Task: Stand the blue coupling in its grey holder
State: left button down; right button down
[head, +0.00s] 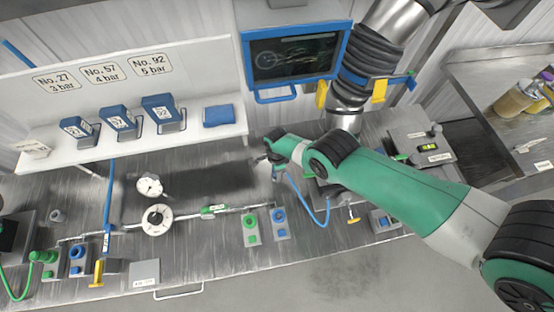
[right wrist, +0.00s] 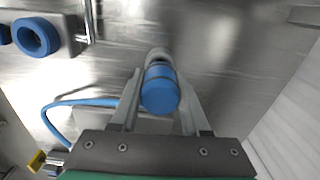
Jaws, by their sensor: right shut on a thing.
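My right gripper (head: 268,160) reaches over the metal worktop in the head view. In the right wrist view its fingers (right wrist: 160,105) are shut on the blue coupling (right wrist: 160,92), a short blue cylinder with its round end facing the camera. A blue hose (head: 318,217) hangs below the gripper; it also curves at the left of the right wrist view (right wrist: 62,105). A grey block with a blue ring (head: 281,231) stands on the worktop below the gripper, apart from the coupling. I cannot tell which grey part is the holder. My left gripper is not in view.
A white shelf (head: 60,160) with blue devices stands at the back left, and a blue-framed screen (head: 295,58) at the back.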

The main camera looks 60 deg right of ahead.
jog(key=shift+f, duration=0.25)
dwell(0.3)
jog(key=shift+f+b, duration=0.45)
jog(key=shift+b, duration=0.15)
